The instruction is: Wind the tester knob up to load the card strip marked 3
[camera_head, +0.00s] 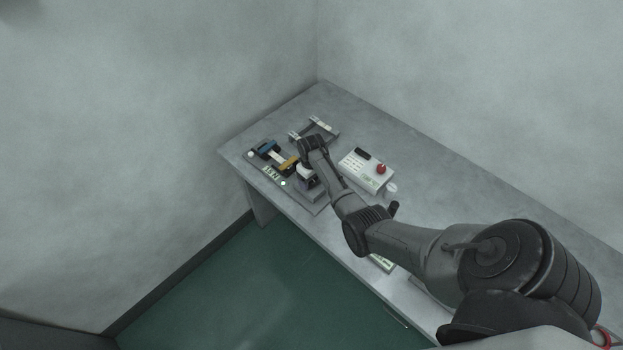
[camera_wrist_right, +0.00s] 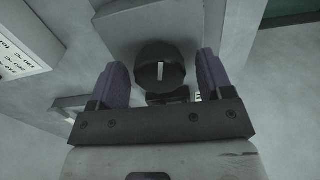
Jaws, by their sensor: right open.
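The tester (camera_head: 315,203) stands near the left end of the grey bench. A pale card strip (camera_head: 277,157) lies between its blue clamp (camera_head: 267,147) and its yellow clamp (camera_head: 290,163); any number on the strip is too small to read. In the right wrist view, the round black tester knob (camera_wrist_right: 151,66) carries an upright white line. My right gripper (camera_wrist_right: 161,64) is open, with one finger on each side of the knob and a visible gap on both sides. In the head view my right gripper (camera_head: 306,178) is at the tester's right end, and the knob is hidden. My left gripper is out of view.
A white control box (camera_head: 358,178) with a dark display and red button (camera_head: 381,168) stands right of the tester, close to my right arm. A small rack (camera_head: 329,127) with pale strips is behind. The bench's back right (camera_head: 430,160) is clear.

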